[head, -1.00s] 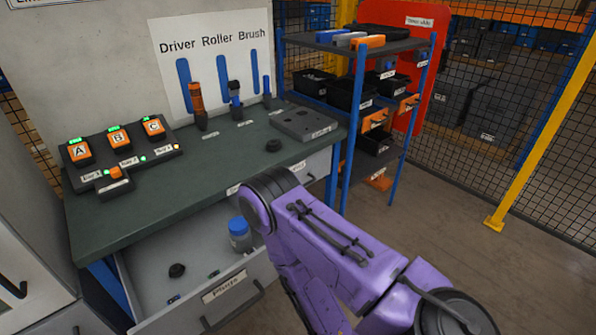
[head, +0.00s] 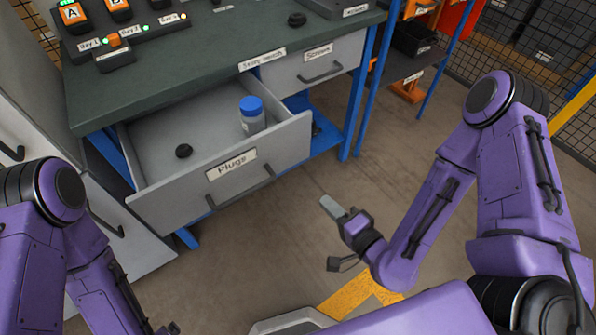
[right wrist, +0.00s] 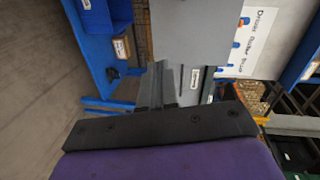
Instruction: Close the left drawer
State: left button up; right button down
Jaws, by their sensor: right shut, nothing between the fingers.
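The left drawer (head: 282,150), labelled "Plugs", is pulled out from under the green workbench in the head view. Its front has a dark bar handle (head: 240,187).
The right drawer (head: 315,65), labelled "Screws", looks shut. The workbench top (head: 200,60) carries a button panel and a black ring. A grey cabinet stands left of the open drawer. A blue-framed rack (head: 445,60) stands at right. Floor in front is open.

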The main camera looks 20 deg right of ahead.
notch_tip(320, 180, up, 2)
jog(key=w+m+t, duration=0.1)
jog(key=m+t, duration=0.1)
send_near(289, 150)
jog(key=x, duration=0.6)
jog(key=shift+w+a+p, duration=0.1)
jog(key=shift+w+p, duration=0.05)
jog(key=shift+p, duration=0.15)
pick_arm(q)
jog(key=shift+f, duration=0.25)
pick_arm(e)
jog(key=shift+w+a, duration=0.1)
jog(key=shift+w, duration=0.15)
